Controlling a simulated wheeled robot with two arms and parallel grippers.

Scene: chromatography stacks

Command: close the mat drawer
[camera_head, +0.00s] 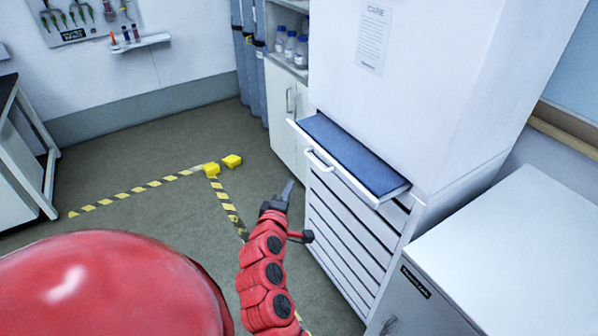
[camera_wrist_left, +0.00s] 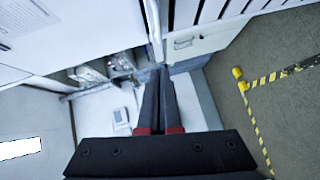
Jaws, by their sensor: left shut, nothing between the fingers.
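The mat drawer (camera_head: 384,195) is the top drawer of a white cabinet in the head view. It is pulled out, and a blue mat (camera_head: 345,150) lies in it. Its front has a pale bar handle (camera_head: 318,160). My left gripper (camera_head: 288,188) is shut and empty, left of and lower than the drawer front in the picture, with a visible gap between them. In the left wrist view the two dark fingers (camera_wrist_left: 159,78) lie together. I cannot tell for sure which edge there belongs to the drawer. My right gripper is not in view.
Several shut drawers (camera_head: 345,235) lie below the mat drawer. A white-topped cabinet (camera_head: 520,255) stands at the right. A shelf unit with bottles (camera_head: 290,47) stands behind. Yellow blocks (camera_head: 211,169) and striped tape (camera_head: 140,190) mark the floor, which is otherwise clear at left.

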